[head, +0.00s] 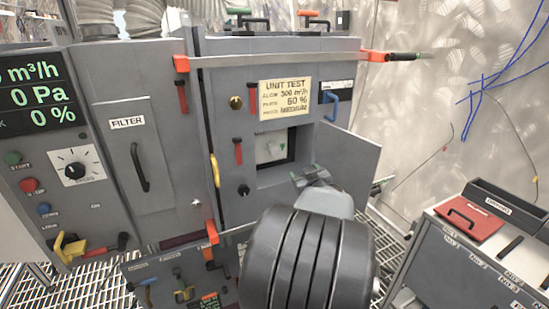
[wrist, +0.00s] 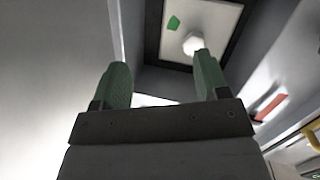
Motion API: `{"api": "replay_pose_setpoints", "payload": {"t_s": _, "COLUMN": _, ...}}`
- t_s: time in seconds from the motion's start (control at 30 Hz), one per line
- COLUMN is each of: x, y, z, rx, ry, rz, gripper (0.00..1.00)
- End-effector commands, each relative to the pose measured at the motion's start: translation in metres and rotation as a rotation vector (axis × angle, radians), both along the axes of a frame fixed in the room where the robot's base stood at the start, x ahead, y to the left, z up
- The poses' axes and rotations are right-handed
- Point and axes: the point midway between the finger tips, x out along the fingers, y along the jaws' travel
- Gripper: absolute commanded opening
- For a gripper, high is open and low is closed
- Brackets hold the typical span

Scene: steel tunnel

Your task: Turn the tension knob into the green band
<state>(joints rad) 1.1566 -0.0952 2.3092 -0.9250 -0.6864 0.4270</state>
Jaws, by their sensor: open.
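A small white knob (wrist: 193,43) sits on a pale plate (wrist: 212,18) at the back of a dark-framed recess; I take it to be the tension knob. A green patch (wrist: 173,22), likely the green band, lies up and left of it. In the head view, the pale plate (head: 268,149) shows inside the recess, with a small green mark. My gripper (wrist: 158,72) is open and empty, with two green fingers. It also shows in the head view (head: 309,174), at the recess opening. The knob appears just beyond the right fingertip; whether they touch I cannot tell.
An open grey door (head: 349,160) stands right of the recess. A yellow handle (head: 215,170) and red levers (head: 238,151) stick out to its left. An orange-ended bar (head: 290,59) crosses above. A grey cart (head: 480,245) with a red case stands at right.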

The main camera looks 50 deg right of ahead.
Motion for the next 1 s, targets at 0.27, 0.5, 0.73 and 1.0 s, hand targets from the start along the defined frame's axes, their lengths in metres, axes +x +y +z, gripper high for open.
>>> {"api": "replay_pose_setpoints", "payload": {"t_s": 0.27, "x": 0.020, "y": 0.025, "z": 0.025, "rx": -0.033, "ry": -0.146, "rz": 0.205, "gripper": 0.68}}
{"api": "replay_pose_setpoints", "payload": {"t_s": 0.5, "x": 0.050, "y": 0.019, "z": 0.026, "rx": -0.031, "ry": -0.166, "rz": 0.234, "gripper": 0.68}}
{"api": "replay_pose_setpoints", "payload": {"t_s": 0.73, "x": 0.092, "y": 0.001, "z": 0.026, "rx": -0.033, "ry": -0.165, "rz": 0.233, "gripper": 0.68}}
{"api": "replay_pose_setpoints", "payload": {"t_s": 1.0, "x": 0.130, "y": -0.014, "z": 0.027, "rx": -0.033, "ry": -0.164, "rz": 0.230, "gripper": 0.68}}
